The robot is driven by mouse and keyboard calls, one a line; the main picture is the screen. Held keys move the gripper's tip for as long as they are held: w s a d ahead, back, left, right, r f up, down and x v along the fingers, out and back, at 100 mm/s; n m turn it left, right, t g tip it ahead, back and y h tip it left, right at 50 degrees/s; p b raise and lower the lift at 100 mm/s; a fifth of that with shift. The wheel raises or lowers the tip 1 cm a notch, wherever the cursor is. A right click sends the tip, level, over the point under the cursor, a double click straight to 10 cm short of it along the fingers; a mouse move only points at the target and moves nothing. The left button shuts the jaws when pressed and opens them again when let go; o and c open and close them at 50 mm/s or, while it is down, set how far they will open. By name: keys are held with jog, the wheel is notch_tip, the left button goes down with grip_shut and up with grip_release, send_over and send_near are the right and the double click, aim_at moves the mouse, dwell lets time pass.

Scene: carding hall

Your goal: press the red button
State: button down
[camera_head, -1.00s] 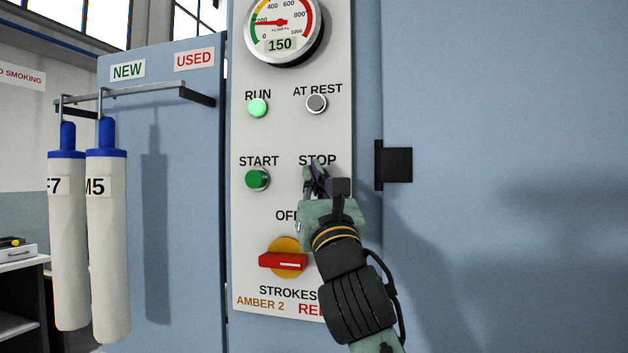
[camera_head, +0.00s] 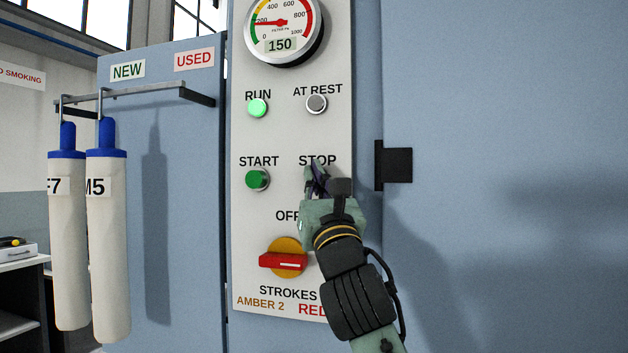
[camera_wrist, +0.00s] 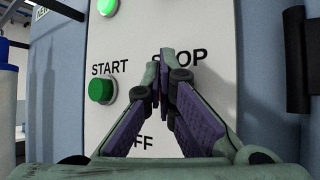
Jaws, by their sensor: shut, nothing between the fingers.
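The control panel (camera_head: 247,220) carries the label STOP, and my gripper (camera_head: 313,168) is right at the spot under that label. The red button itself is hidden behind my fingers in both views. In the wrist view my gripper (camera_wrist: 160,62) is shut and empty, its fingertips together over the lower part of the STOP label. I cannot tell whether the fingertips touch a button. The green START button (camera_head: 257,179) is left of my gripper, and it also shows in the wrist view (camera_wrist: 101,90).
The RUN lamp (camera_head: 257,108) glows green and the AT REST lamp (camera_head: 316,103) is grey. A red rotary switch (camera_head: 283,261) sits below on the panel. A black block (camera_head: 394,165) juts out right of the panel. White filter sleeves (camera_head: 106,240) hang at the left.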

jog(key=shift+w, duration=0.15)
dwell(0.5)
jog(key=shift+s+a, duration=0.2)
jog(key=shift+s, duration=0.7)
jog(key=s, duration=0.1)
jog(key=s+a+b, duration=0.1)
jog(key=s, duration=0.2)
jog(key=shift+s+a, duration=0.3)
jog(key=shift+s, duration=0.1)
dwell(0.3)
